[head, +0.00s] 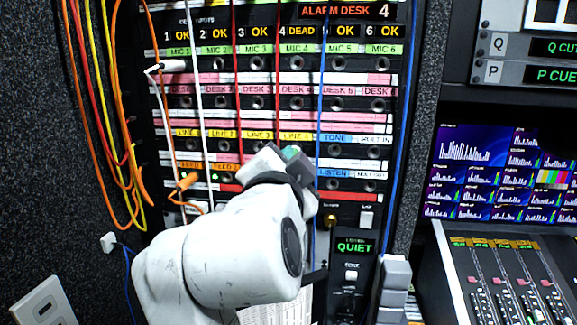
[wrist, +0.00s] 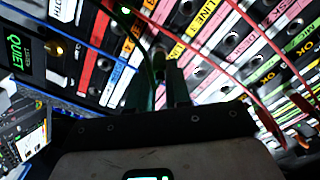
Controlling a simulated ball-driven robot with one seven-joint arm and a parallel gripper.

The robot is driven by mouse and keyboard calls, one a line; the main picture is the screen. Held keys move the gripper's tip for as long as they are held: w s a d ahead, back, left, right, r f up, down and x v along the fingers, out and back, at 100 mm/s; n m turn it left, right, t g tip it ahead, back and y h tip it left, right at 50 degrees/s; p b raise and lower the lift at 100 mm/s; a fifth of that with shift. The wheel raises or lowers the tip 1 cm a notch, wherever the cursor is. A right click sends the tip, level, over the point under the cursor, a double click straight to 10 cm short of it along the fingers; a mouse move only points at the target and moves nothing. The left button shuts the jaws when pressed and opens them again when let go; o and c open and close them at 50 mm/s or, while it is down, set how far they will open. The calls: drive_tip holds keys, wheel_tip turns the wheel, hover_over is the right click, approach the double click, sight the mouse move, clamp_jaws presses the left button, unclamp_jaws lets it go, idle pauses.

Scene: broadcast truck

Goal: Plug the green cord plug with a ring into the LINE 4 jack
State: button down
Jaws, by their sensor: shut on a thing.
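The green plug (head: 291,153) shows at the tip of my gripper (head: 279,162) in the head view, just below the yellow LINE 4 label (head: 295,136). My gripper is shut on the plug. The wrist view shows the two dark fingers (wrist: 161,85) close to the panel, with a dark green cord (wrist: 147,45) rising beside them. The LINE 4 jack is hidden behind the plug and fingers, so I cannot tell whether the plug is in it or just in front. The ring on the plug is not clear.
Red, white and blue cords hang across the jack panel (head: 270,77); a red cord (head: 277,75) runs down close to LINE 4. An orange plug (head: 187,181) sits lower left. Orange and yellow cords (head: 118,150) hang at the left. A mixing desk (head: 510,275) stands right.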

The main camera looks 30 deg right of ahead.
drive_tip(key=shift+w+d, duration=0.25)
drive_tip(key=c, duration=1)
unclamp_jaws()
drive_tip(key=shift+a, duration=0.1)
drive_tip(key=b+v, duration=0.2)
drive_tip(key=v, duration=0.8)
drive_tip(key=shift+s+a+b, duration=0.2)
drive_tip(key=shift+s+b, duration=0.1)
drive_tip(key=shift+b, duration=0.1)
drive_tip(key=shift+f, duration=0.1)
